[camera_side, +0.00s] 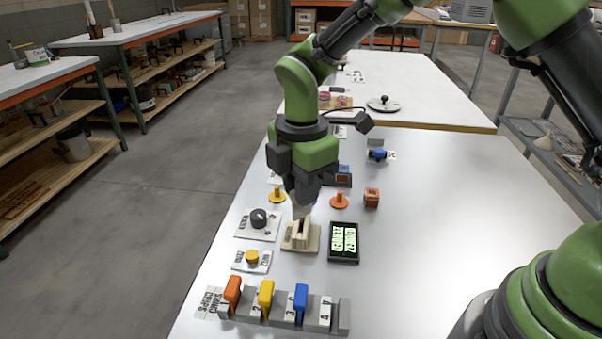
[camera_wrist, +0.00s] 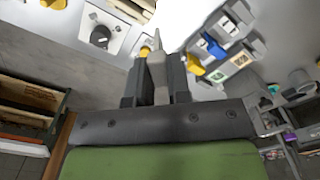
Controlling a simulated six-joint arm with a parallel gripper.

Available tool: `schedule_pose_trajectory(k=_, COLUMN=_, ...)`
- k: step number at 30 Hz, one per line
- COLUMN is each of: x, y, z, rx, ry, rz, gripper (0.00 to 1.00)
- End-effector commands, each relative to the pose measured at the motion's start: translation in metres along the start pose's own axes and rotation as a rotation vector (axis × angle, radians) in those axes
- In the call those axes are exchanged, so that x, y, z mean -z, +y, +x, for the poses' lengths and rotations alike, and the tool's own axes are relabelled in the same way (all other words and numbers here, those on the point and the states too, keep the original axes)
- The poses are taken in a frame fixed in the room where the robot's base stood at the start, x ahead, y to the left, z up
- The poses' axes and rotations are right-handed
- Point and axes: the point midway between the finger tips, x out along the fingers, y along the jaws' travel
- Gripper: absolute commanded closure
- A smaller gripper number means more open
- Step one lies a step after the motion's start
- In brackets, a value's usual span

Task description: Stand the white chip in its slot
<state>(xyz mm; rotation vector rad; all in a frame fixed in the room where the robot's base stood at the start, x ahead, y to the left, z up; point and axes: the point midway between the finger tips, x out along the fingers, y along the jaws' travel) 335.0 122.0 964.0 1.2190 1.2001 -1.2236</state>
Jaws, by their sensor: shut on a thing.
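My gripper (camera_side: 300,200) points down over a beige slotted block (camera_side: 287,244) in the side view. It is shut on the white chip (camera_side: 300,212), which shows as a pale piece below the jaws, just above or at the block; I cannot tell if they touch. The grey chip rack (camera_side: 342,318) is at the front of the table. Orange (camera_side: 232,291), yellow (camera_side: 265,296) and blue (camera_side: 300,301) chips stand upright in it. The slot marked 4 (camera_side: 325,312) is empty.
A dark display with green panels (camera_side: 344,241) stands right of the block. A black knob (camera_side: 259,218) and a yellow button (camera_side: 252,257) sit on plates at the left. The table's right side is clear.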

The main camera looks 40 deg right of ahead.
Motion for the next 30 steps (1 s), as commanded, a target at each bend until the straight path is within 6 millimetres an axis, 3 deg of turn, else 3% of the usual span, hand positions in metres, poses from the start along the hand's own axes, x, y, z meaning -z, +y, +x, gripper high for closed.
schedule_pose_trajectory(k=15, x=0.024, y=-0.056, z=0.006, rx=0.0, ry=0.0, rz=1.066, gripper=1.0)
schedule_pose_trajectory(k=30, x=0.032, y=-0.11, z=0.011, rx=0.002, ry=0.003, rz=2.058, gripper=1.0)
